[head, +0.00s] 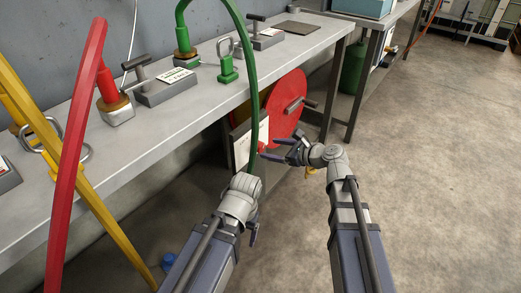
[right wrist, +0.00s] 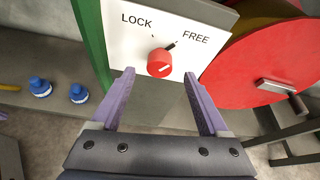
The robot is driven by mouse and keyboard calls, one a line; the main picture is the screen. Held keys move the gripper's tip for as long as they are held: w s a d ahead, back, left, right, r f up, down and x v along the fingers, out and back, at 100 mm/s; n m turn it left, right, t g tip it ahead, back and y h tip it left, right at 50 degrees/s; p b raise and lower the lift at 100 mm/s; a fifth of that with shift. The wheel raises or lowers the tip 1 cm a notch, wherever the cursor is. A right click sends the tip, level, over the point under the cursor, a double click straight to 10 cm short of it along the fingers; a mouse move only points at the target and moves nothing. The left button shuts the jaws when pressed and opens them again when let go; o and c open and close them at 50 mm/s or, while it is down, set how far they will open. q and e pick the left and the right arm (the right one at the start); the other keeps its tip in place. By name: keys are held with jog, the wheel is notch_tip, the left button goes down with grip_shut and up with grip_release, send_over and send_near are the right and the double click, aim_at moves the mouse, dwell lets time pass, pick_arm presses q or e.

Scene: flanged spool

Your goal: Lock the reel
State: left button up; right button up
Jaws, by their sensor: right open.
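The reel is a large red flanged disc (head: 291,96) under the bench, with a crank handle (head: 293,107); it also shows in the right wrist view (right wrist: 262,66). Beside it is a white panel (right wrist: 201,52) marked LOCK and FREE. The panel's red knob (right wrist: 159,63) has its black pointer towards FREE. My right gripper (right wrist: 160,76) is open and empty, its purple fingers spread to either side of the knob in that view; in the head view it is near the panel (head: 276,150). My left gripper (head: 253,230) is mostly hidden behind its own wrist.
A green hose (head: 254,75) hangs down in front of the bench (head: 150,135) and passes close to the panel's left edge. Red (head: 75,140) and yellow (head: 95,215) hoses hang at the left. Blue caps (right wrist: 40,87) lie beyond. The floor (head: 440,170) at right is clear.

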aim_at(263, 147)
jog(key=b+x, duration=0.2)
jog(key=x, duration=0.4)
jog(key=shift+f, duration=0.1)
jog(key=shift+c, duration=0.3)
grip_shut()
